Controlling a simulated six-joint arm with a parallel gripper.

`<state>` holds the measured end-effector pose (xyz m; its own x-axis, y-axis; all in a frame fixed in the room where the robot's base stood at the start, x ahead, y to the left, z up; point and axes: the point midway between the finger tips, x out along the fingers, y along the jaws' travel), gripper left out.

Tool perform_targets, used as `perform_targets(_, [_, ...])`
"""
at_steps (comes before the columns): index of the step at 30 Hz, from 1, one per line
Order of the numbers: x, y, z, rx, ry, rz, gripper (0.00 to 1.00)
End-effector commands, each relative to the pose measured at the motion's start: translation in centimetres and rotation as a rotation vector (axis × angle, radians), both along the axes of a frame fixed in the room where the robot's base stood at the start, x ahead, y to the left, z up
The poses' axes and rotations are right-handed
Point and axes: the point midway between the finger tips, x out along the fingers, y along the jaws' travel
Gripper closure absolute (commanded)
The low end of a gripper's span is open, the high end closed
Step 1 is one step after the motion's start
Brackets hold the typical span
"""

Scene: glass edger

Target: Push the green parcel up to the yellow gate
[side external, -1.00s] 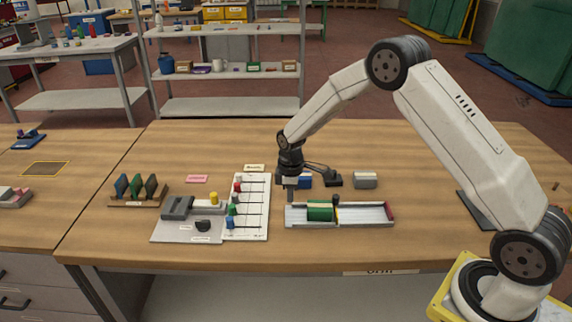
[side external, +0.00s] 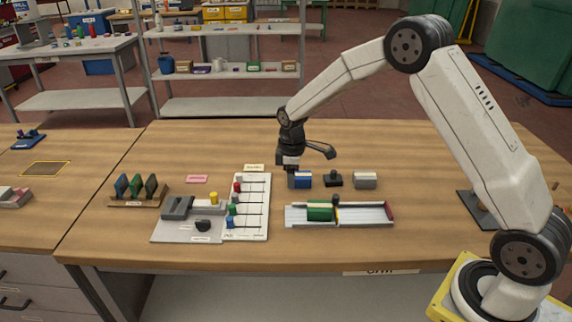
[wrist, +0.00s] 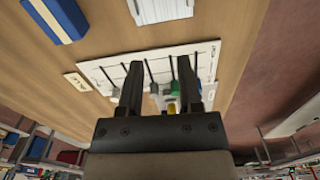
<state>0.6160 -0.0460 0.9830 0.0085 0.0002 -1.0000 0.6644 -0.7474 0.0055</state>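The green parcel (side external: 319,211) is a green block with a pale stripe. It lies in the left half of a long pale channel (side external: 365,214) in the side view. A dark upright piece (side external: 336,200) stands close by its right side; I cannot tell whether they touch. A dark red piece (side external: 389,212) closes the channel's right end. My gripper (side external: 288,165) is raised above the table, behind the channel's left end and clear of the parcel. In the wrist view its two fingers (wrist: 160,62) are apart with nothing held.
Blue (side external: 302,180), black (side external: 333,181) and grey (side external: 365,180) blocks stand behind the channel. A white slider board (side external: 254,221) and a grey fixture with a yellow knob (side external: 213,197) lie to the left. A rack of upright plates (side external: 137,187) stands further left.

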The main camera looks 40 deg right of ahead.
Motion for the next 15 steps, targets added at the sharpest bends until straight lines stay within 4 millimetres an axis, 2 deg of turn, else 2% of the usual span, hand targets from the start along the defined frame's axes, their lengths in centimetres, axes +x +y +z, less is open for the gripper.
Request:
perform_targets(1, [-0.2, -0.3, -0.1, 0.0, 0.0, -0.001, 0.36])
perform_targets(4, [-1.0, -1.2, -0.4, 0.0, 0.003, 0.0, 0.05])
perform_targets(5, [-1.3, -1.5, -0.5, -0.001, 0.004, 0.001, 0.0])
perform_targets(15, [-5.6, -5.3, -1.9, 0.0, 0.008, 0.016, 0.0])
